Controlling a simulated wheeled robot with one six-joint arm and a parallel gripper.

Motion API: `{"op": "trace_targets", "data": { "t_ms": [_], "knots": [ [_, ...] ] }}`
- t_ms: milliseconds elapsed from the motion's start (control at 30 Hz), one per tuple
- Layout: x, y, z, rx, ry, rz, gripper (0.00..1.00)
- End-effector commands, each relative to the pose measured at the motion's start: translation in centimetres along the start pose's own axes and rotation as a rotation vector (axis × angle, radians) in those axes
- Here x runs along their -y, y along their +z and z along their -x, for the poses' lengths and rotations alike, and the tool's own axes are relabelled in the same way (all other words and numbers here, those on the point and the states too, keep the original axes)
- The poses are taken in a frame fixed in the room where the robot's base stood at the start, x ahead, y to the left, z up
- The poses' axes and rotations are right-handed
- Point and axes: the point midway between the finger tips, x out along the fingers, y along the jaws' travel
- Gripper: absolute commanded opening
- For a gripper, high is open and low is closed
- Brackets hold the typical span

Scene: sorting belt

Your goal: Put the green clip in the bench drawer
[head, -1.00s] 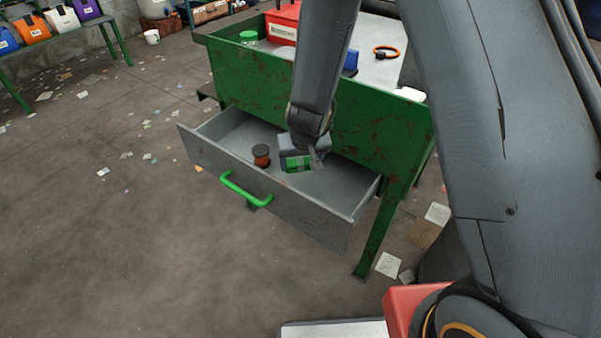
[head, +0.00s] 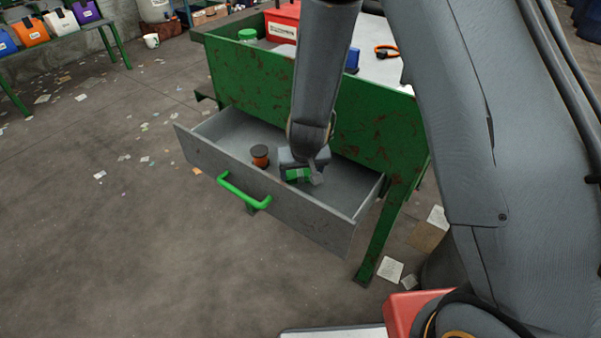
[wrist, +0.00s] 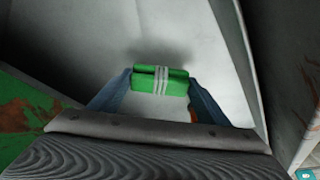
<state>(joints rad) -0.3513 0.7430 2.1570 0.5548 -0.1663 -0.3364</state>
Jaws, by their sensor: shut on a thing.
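The green clip (wrist: 160,82), with pale stripes across its middle, sits between the two fingers of my gripper (wrist: 158,92) in the wrist view. In the head view the green clip (head: 297,174) shows at the end of my arm, partly covered by my gripper (head: 306,172). My gripper is shut on the clip inside the open bench drawer (head: 230,185). A soft shadow lies on the drawer floor beyond the clip; whether the clip touches the floor I cannot tell. The drawer is grey with a green handle (head: 243,194).
A dark-topped orange-brown spool (head: 260,156) stands in the drawer, left of my gripper. The rusty green bench (head: 380,125) rises behind. On it are a red box (head: 282,20), a green-lidded jar (head: 248,36) and an orange ring-like item (head: 386,50). The drawer's right part is clear.

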Motion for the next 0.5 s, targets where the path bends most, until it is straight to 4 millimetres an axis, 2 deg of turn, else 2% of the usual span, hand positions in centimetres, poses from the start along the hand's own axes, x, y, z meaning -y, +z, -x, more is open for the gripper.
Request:
{"op": "trace_targets", "data": {
  "t_ms": [100,133,233,500],
  "knots": [
    [0.00,0.05,-0.13,0.000,0.000,0.000,0.48],
    [0.01,0.05,-0.11,0.000,0.000,0.000,0.71],
    [0.00,0.04,-0.10,0.000,0.000,0.000,0.88],
    [0.00,0.03,-0.08,0.000,0.000,0.001,0.88]
  ]
}}
